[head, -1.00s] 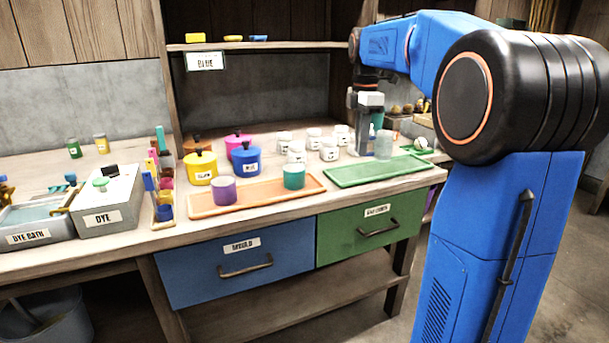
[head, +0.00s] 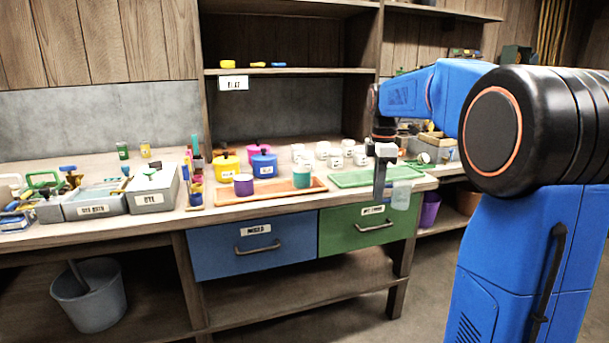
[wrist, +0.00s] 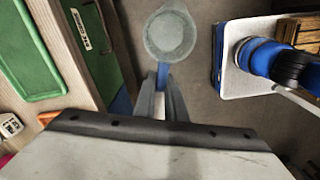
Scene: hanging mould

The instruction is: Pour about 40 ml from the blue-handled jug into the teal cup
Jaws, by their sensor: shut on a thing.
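My gripper (head: 380,190) is shut on the blue handle (wrist: 162,76) of a clear, pale jug (head: 401,195). In the head view the jug hangs upright at the bench's front edge, before the green drawer. In the wrist view the round jug (wrist: 170,34) is seen from above, over the floor in front of the drawers. Any liquid in it is hard to make out. The teal cup (head: 302,176) stands upright at the right end of the orange tray (head: 273,196), to the left of my gripper. The cup's inside is hidden.
A purple cup (head: 243,184) shares the orange tray. Yellow and blue pots (head: 264,164) and several white jars (head: 335,158) stand behind. A shelf (head: 290,71) hangs above the back.

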